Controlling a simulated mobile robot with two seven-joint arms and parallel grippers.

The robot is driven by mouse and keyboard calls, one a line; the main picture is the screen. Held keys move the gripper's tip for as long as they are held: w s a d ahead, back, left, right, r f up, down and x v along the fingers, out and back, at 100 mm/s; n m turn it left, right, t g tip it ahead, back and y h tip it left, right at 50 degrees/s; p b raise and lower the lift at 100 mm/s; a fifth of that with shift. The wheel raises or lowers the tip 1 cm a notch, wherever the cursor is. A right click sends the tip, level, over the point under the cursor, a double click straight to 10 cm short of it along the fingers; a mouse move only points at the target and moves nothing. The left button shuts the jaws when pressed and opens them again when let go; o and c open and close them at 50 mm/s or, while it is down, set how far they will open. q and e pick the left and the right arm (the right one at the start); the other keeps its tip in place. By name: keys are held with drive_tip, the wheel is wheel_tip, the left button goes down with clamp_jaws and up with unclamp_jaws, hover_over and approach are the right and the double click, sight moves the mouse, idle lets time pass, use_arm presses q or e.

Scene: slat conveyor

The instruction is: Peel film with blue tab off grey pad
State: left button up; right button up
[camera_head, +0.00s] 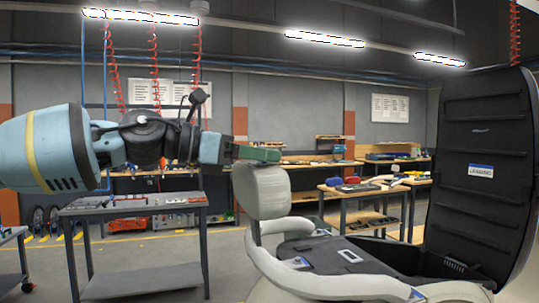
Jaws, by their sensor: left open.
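My left gripper (256,153) reaches in from the left, level with the top of a light grey headrest-like pad (262,190). Its dark green jaws are open and overlap the pad's upper edge in the picture; I cannot tell whether they touch. A dark grey pad (325,252) with a white-outlined rectangle lies lower, inside a pale curved frame (335,287). Small blue-and-white patches show on the frame, one near the dark pad's left edge (298,263). I cannot make out a clear film or say which patch is a tab. My right gripper is out of view.
A tall black ribbed panel (487,160) with a blue-and-white label reading "LEADING" stands at the right. A grey bench (135,208) with tools is at the left. Wooden workbenches (375,188) stand behind. Red coiled hoses (155,70) hang from above.

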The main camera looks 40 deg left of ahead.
sight(269, 163)
use_arm(q)
drive_tip(key=shift+x, duration=1.3)
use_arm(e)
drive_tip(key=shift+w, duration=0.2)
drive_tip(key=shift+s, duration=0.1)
use_arm(q)
drive_tip(key=c, duration=1)
drive_tip(key=shift+s+d+r+p, duration=0.25)
drive_tip(key=shift+s+r+p, duration=0.1)
drive_tip(key=shift+r, duration=0.5)
drive_tip(key=shift+s+d+r+p, duration=0.3)
drive_tip(key=shift+s+r, duration=0.1)
drive_tip(key=shift+r, duration=0.5)
drive_tip(key=shift+s+d+r+p, duration=0.25)
drive_tip(key=shift+s+r+p, duration=0.1)
drive_tip(key=shift+r, duration=0.5)
drive_tip(key=shift+c, duration=0.2)
drive_tip(key=shift+s+d+r, duration=0.15)
drive_tip(key=shift+s+r, duration=0.05)
drive_tip(key=shift+r, duration=0.25)
drive_tip(key=shift+s+d+r, duration=0.15)
drive_tip(key=shift+s+r, duration=0.05)
drive_tip(key=shift+r, duration=0.3)
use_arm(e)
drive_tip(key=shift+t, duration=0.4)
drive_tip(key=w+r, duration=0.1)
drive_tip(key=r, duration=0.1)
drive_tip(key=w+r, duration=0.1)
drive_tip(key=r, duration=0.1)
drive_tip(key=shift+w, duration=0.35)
